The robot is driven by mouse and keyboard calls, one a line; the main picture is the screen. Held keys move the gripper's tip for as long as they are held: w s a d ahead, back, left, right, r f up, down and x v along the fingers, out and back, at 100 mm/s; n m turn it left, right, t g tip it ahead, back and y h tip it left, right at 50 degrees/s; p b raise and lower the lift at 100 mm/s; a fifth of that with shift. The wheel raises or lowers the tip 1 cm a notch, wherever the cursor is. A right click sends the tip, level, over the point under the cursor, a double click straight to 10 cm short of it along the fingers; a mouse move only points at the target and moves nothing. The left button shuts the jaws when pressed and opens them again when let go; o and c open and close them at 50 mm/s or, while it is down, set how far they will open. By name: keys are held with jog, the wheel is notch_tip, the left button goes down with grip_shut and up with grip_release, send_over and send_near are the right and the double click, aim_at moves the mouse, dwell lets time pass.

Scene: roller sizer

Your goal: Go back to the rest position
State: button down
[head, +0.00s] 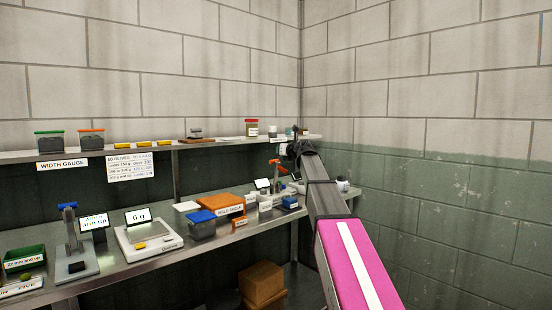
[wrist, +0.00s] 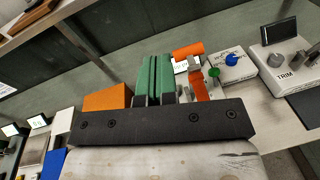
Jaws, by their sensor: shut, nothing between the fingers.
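My arm reaches forward over the right part of the bench in the head view. Its magenta link is nearest the camera, and its dark end (head: 297,150) is near the wall corner, by the right end of the upper shelf. The fingers cannot be made out there. In the wrist view my gripper (wrist: 156,78) shows as two green fingers side by side, shut and empty, above a dark bar. The fingers are over the bench and hide part of it.
The steel bench (head: 118,273) holds a scale (head: 160,240) reading 0 g, a blue-topped press (head: 71,240) and an orange box (head: 217,203). Jars and tubs stand on the upper shelf (head: 215,142). The trim unit (wrist: 283,72) is right of my fingers.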

jog(key=shift+s+d+r, duration=0.25)
jog(key=shift+s+r, duration=0.25)
jog(key=shift+s, duration=0.05)
jog(key=shift+f, duration=0.1)
jog(key=s+d+f+m+g+h, duration=0.1)
jog(key=s+d+f+m+h, duration=0.35)
jog(key=f+m, duration=0.65)
jog(key=s+d+f+m+h, duration=0.45)
jog(key=f+m, duration=0.45)
jog(key=f, duration=0.3)
jog(key=s+d+f+m+g+h, duration=0.1)
jog(key=s+d+f+m+h, duration=0.3)
jog(key=f+m, duration=0.7)
jog(key=s+a+f+m+g+y, duration=0.15)
jog(key=s+f+m+g, duration=0.5)
jog(key=s+f, duration=1.05)
jog(key=s+a+f+m+g+y, duration=0.1)
jog(key=s+a+f+g+y, duration=0.1)
jog(key=s, duration=0.4)
jog(key=s+a+f+m+g+y, duration=0.1)
jog(key=s+a+f+g, duration=0.3)
jog(key=s+f, duration=0.3)
jog(key=shift+s+a+m+y, duration=0.2)
jog(key=shift+a+m+y, duration=0.05)
jog(key=shift+m+y, duration=0.1)
